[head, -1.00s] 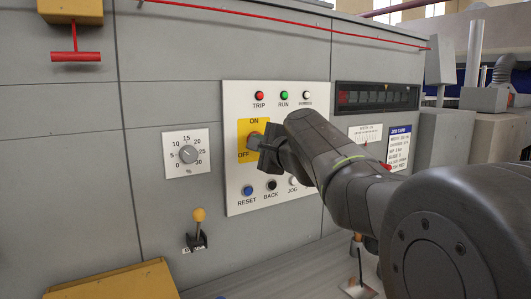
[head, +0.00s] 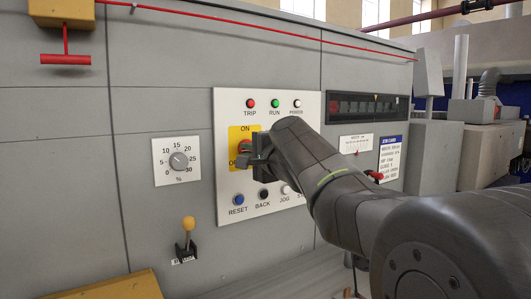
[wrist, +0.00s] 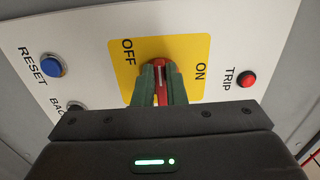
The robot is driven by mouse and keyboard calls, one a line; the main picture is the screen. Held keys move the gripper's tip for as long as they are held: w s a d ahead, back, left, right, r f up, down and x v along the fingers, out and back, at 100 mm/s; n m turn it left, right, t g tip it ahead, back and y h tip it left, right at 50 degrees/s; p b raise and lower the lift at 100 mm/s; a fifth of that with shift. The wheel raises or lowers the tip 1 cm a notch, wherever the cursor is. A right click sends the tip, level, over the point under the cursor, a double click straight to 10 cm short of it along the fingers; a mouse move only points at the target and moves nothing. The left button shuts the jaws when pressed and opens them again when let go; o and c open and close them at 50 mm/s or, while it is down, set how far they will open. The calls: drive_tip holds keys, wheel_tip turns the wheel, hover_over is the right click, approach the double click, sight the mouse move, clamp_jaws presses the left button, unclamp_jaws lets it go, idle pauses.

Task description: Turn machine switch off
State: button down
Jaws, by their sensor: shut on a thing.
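The machine switch is a red handle on a yellow plate (head: 236,134) marked ON at the top and OFF at the lower left. Its red part (head: 245,147) shows just above my gripper (head: 254,160), which hides the rest. In the wrist view the red switch handle (wrist: 160,72) stands between the two greenish fingers of my gripper (wrist: 160,84), which are shut on it. The handle lies between the OFF and ON words there. The yellow plate (wrist: 190,48) also shows behind it.
The white panel (head: 285,110) carries TRIP, RUN and POWER lamps above and RESET (head: 238,200), BACK and JOG buttons close below my gripper. A percent dial (head: 178,160) and a yellow-knobbed lever (head: 187,225) are to the left. A red pull cord (head: 250,22) runs along the top.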

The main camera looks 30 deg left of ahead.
drive_tip(key=c, duration=1.5)
unclamp_jaws()
drive_tip(key=b+v, duration=0.1)
drive_tip(key=v, duration=1.3)
drive_tip(key=shift+a+b, duration=0.1)
drive_tip(key=shift+b, duration=0.25)
drive_tip(key=shift+a, duration=0.15)
drive_tip(key=p+x, duration=0.1)
drive_tip(key=x, duration=1.2)
drive_tip(key=shift+w+a+p, duration=0.25)
drive_tip(key=shift+p, duration=0.1)
drive_tip(key=shift+d, duration=0.1)
